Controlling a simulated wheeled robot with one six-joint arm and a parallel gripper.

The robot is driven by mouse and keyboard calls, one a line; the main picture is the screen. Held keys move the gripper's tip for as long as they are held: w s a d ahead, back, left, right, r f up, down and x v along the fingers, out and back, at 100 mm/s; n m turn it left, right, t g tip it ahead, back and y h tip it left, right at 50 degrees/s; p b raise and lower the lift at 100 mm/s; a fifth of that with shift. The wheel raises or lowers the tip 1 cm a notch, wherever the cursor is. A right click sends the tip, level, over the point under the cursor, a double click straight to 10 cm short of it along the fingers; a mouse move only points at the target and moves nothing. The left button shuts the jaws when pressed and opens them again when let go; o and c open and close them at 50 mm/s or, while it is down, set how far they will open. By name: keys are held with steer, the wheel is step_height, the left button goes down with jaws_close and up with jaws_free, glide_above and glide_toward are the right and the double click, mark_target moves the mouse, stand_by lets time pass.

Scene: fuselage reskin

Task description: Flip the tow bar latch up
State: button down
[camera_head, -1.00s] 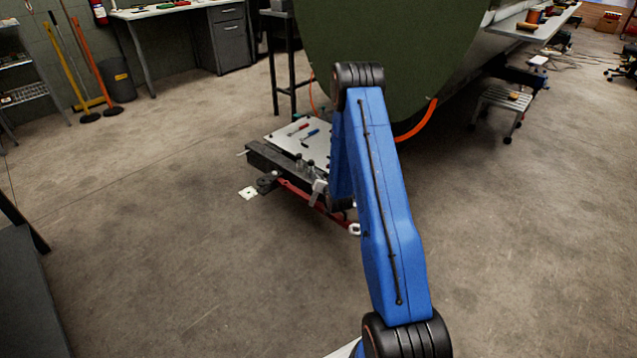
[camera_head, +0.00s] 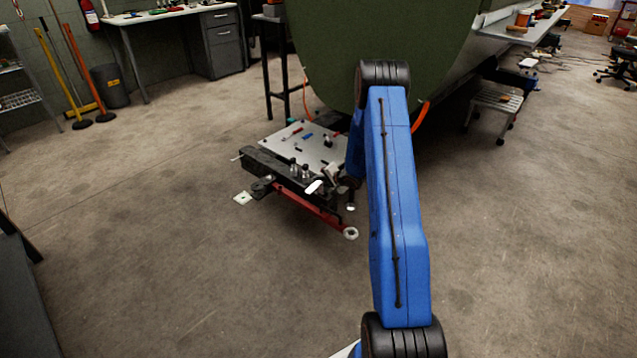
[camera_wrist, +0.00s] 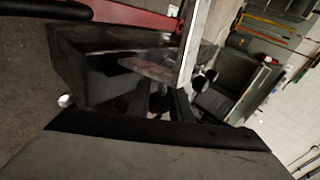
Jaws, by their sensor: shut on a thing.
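The red tow bar (camera_head: 312,206) lies low in front of the dark beam, with a pale ring at its near end. It also crosses the top of the wrist view (camera_wrist: 135,14). My gripper (camera_wrist: 160,104) is at the bottom middle of the wrist view, its dark fingers shut on a small dark part that I take for the tow bar latch. The grip itself is dark and partly hidden. A flat brownish plate (camera_wrist: 150,68) shows just beyond the fingers. In the head view my arm hides part of the gripper beside the beam's right end.
A dark beam (camera_head: 268,168) with upright knobs stands beside a light tray (camera_head: 305,142) holding small tools. The green fuselage (camera_head: 330,45) rises behind. A step stool (camera_head: 497,97) stands at right. The floor in front is clear.

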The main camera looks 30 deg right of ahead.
steer(key=shift+w+d+f+m+g+y, duration=0.15)
steer(key=shift+d+f+m+g+y, duration=0.25)
steer(key=shift+m+y, duration=0.45)
steer(key=shift+d+f+y, duration=0.1)
steer(key=shift+y, duration=0.15)
steer(key=c, duration=1.6)
jaws_free()
